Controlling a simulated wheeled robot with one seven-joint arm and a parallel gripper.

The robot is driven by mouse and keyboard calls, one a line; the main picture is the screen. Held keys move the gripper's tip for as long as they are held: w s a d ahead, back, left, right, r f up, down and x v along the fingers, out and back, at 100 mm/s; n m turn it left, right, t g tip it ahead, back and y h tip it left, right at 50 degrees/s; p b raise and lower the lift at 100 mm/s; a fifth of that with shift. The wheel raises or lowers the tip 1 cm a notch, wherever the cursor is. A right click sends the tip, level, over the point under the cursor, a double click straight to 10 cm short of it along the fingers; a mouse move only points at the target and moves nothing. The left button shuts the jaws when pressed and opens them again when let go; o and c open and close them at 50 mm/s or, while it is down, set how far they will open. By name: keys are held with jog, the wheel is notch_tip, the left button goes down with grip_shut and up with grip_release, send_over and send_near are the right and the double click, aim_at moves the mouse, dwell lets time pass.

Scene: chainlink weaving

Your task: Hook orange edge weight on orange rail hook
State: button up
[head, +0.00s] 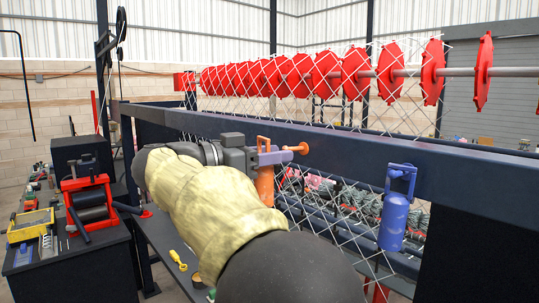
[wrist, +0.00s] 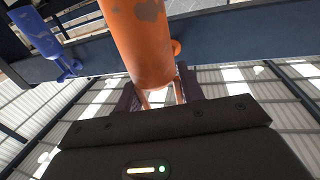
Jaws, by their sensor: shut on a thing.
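My gripper (head: 272,157) is shut on the handle of the orange edge weight (head: 265,187) and holds it upright in front of the dark blue rail. The weight's orange handle loop (head: 264,142) shows above the fingers. The orange rail hook (head: 301,148) sticks out just right of my fingertips in the head view. I cannot tell whether the loop is around the hook. In the wrist view the orange weight (wrist: 143,42) fills the upper middle, its handle between the purple fingers (wrist: 162,94). The orange hook (wrist: 176,47) shows partly behind the weight.
A blue weight (head: 394,218) hangs on the rail (head: 470,162) to the right; it also shows in the wrist view (wrist: 37,32). Chain-link mesh (head: 335,205) hangs behind the rail. Red discs (head: 327,74) line a bar above. A tool bench (head: 75,258) stands at the left.

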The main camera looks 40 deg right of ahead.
aim_at(295, 149)
jog(key=shift+d, duration=1)
jog(key=shift+d+p, duration=0.3)
jog(key=shift+d, duration=0.25)
dwell(0.5)
jog(key=shift+w+d+p, duration=0.2)
jog(key=shift+d+p, duration=0.1)
jog(key=shift+d, duration=1.15)
jog(key=shift+r, duration=0.15)
